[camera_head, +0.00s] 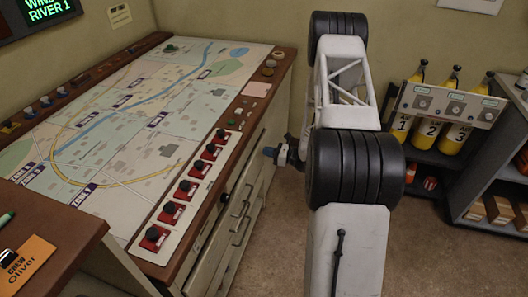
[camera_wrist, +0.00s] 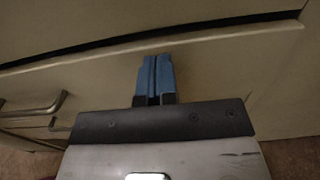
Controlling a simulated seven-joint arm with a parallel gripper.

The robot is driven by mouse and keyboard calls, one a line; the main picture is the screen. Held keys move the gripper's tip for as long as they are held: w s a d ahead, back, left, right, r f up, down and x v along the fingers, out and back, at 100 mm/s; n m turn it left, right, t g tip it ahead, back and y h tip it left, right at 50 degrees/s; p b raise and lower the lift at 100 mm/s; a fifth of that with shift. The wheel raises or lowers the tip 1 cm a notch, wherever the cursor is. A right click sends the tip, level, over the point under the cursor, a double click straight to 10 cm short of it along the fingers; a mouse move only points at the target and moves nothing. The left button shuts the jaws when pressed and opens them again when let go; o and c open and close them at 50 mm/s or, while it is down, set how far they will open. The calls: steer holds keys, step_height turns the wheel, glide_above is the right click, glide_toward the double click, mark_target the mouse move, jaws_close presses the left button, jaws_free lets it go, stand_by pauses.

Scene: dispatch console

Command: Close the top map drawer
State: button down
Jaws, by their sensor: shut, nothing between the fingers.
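The map console has cream drawers in its front, below the map top. In the wrist view a wide cream drawer front (camera_wrist: 225,65), apparently the top map drawer, runs across the picture with a dark gap along its upper edge. It seems to stand slightly out; how far is unclear. My gripper (camera_wrist: 154,60) is shut and empty, its blue fingers pointing at this front. I cannot tell whether the tips touch it. In the head view my gripper (camera_head: 269,152) is beside the console's drawer side, and my arm hides part of the space to its right.
Metal handles (camera_wrist: 36,108) of other drawers show at the left of the wrist view. The map top (camera_head: 125,115) carries a row of red-based black knobs (camera_head: 185,188). A rack with yellow cylinders (camera_head: 425,132) and a grey shelf (camera_head: 490,190) stand right. Bare floor lies between.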

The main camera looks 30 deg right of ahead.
mark_target(224, 220)
steer(key=v, duration=1.1)
steer(key=shift+s+d, duration=0.25)
steer(key=s+a, duration=2.7)
steer(key=shift+s+a+f, duration=0.15)
steer(key=shift+s+a, duration=0.15)
steer(key=shift+s, duration=0.05)
steer(key=shift+w+a, duration=0.15)
steer(key=shift+x, duration=6.75)
steer(key=shift+x, duration=1.15)
steer(key=shift+w+a, duration=0.15)
steer(key=shift+w, duration=0.1)
